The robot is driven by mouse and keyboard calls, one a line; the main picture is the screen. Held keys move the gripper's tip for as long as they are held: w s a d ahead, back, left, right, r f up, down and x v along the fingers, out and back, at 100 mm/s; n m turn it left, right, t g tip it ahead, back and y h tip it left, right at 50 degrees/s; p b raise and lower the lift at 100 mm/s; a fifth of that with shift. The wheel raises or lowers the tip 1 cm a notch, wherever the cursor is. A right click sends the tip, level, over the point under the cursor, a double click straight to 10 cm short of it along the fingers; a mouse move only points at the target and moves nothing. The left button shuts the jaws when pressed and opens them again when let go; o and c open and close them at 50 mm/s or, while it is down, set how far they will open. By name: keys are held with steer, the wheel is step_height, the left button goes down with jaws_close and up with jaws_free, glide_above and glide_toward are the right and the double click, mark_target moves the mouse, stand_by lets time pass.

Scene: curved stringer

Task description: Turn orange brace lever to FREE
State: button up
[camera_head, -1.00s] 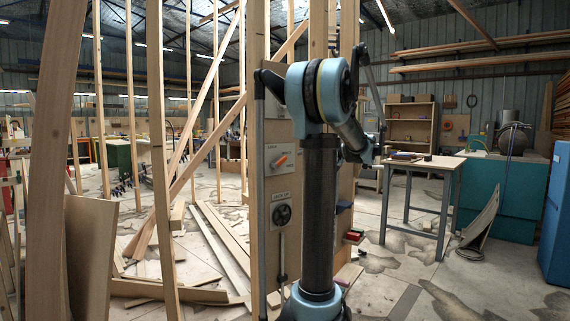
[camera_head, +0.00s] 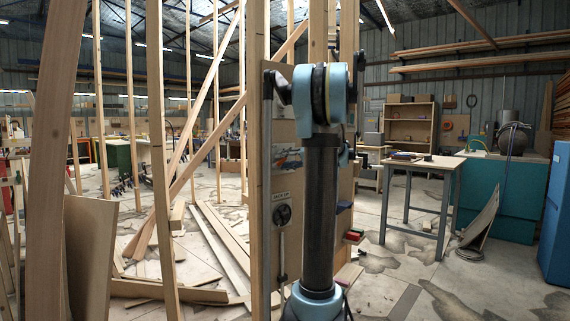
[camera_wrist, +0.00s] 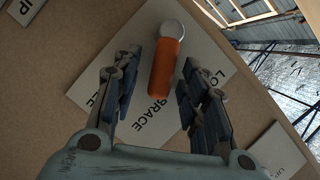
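The orange brace lever (camera_wrist: 165,68) shows in the wrist view, with a pale round end at its top. It sits on a white plate (camera_wrist: 215,62) lettered "BRACE", with other words partly covered. My gripper (camera_wrist: 160,72) is open, with one finger on each side of the lever. The right finger is very close to the lever; I cannot tell if they touch. A gap shows on the left. In the head view the plate (camera_head: 279,152) is on the wooden panel, mostly covered by my gripper, and the lever cannot be made out.
A "JACK-UP" plate (camera_head: 281,196) with a dark round knob and a hanging rod is below on the same panel. Another white plate (camera_wrist: 278,150) shows at lower right in the wrist view. Wooden posts stand left of the panel; a work table (camera_head: 424,165) stands to the right.

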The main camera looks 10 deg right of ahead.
jaws_close()
steer(key=shift+d+f, duration=0.1)
steer(key=shift+w+d+f+m+t+y, duration=0.15)
steer(key=shift+f+m+y, duration=0.3)
steer(key=shift+m, duration=0.45)
steer(key=shift+s+d+f+m+t+y, duration=0.15)
steer(key=shift+f+m+y, duration=0.25)
steer(key=shift+m, duration=0.5)
steer(key=shift+w+f+m+t+y, duration=0.2)
steer(key=shift+f+m+y, duration=0.25)
steer(key=shift+m, duration=0.45)
steer(key=shift+f, duration=0.1)
jaws_free()
